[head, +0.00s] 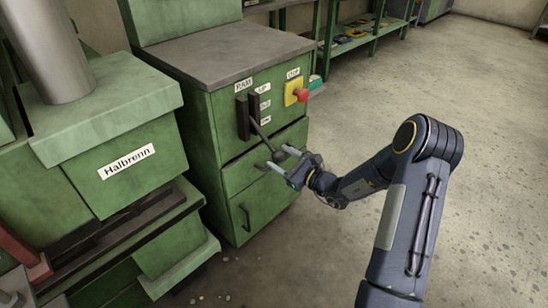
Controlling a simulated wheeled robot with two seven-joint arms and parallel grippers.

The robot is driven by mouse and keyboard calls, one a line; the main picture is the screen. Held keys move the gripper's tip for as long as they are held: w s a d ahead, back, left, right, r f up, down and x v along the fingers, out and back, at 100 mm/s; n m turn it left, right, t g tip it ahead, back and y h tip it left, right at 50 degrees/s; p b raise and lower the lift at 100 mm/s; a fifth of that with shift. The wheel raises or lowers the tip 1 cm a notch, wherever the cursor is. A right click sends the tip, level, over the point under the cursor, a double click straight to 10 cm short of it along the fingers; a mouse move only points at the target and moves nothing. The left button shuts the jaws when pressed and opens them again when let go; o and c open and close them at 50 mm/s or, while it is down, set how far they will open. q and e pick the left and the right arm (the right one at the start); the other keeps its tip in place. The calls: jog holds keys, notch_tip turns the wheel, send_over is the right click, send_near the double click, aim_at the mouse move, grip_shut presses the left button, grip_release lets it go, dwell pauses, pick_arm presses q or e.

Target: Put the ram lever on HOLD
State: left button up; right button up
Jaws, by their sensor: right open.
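The ram lever (260,133) is a dark rod on the front of the green cabinet (285,92). It slants down and to the right from a dark slotted plate (254,106) and ends in a dark round knob (278,156). A RAM label (243,85) is above, and a column of small labels (265,104) runs beside the plate; their words are too small to read surely. My right gripper (281,160) is open, its two fingertips on either side of the knob. I cannot tell whether they touch it. My left gripper is not in view.
A yellow plate with a red stop button (300,94) is right of the lever. A cabinet drawer with a handle (246,217) is below. A green machine marked Halbrenn (127,161) stands at left. The concrete floor (330,120) at right is clear.

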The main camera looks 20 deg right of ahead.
aim_at(264, 138)
jog(key=shift+x, duration=1.7)
jog(key=shift+c, duration=0.4)
jog(key=shift+r, duration=0.1)
grip_shut()
